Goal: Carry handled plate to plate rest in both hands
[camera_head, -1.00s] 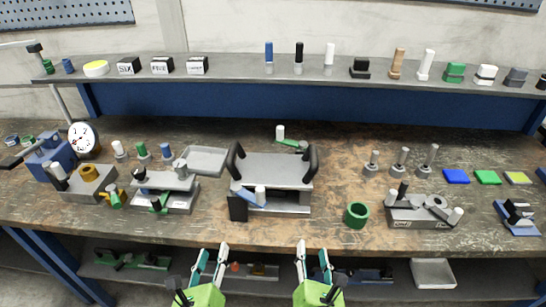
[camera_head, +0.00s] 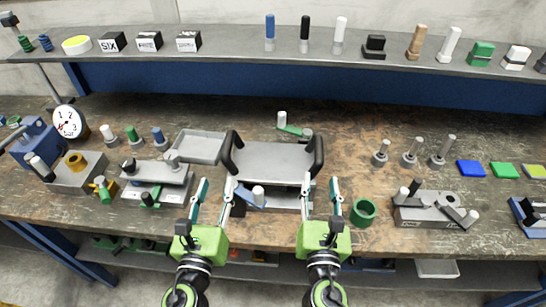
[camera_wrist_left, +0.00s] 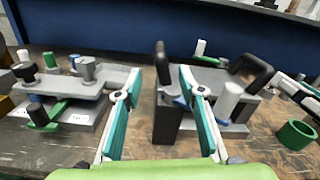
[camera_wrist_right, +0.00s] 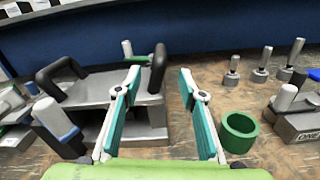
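The handled plate (camera_head: 272,165) is a grey slab with a black upright handle at each side. It lies level on a grey block-like fixture (camera_head: 285,204) in the middle of the bench. My left gripper (camera_head: 215,181) is open and empty in front of the left handle (camera_wrist_left: 162,62), which shows between its fingertips in the left wrist view. My right gripper (camera_head: 321,182) is open and empty in front of the right handle (camera_wrist_right: 158,66), which shows between its fingertips in the right wrist view. I cannot tell which thing is the plate rest.
A shallow grey tray (camera_head: 199,147) lies left of the plate. A green ring (camera_head: 363,212) stands close right of my right gripper. A small part with a blue arm and white knob (camera_head: 258,193) is at the fixture's front. Grey fixtures (camera_head: 155,183) (camera_head: 432,212) stand on both sides.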

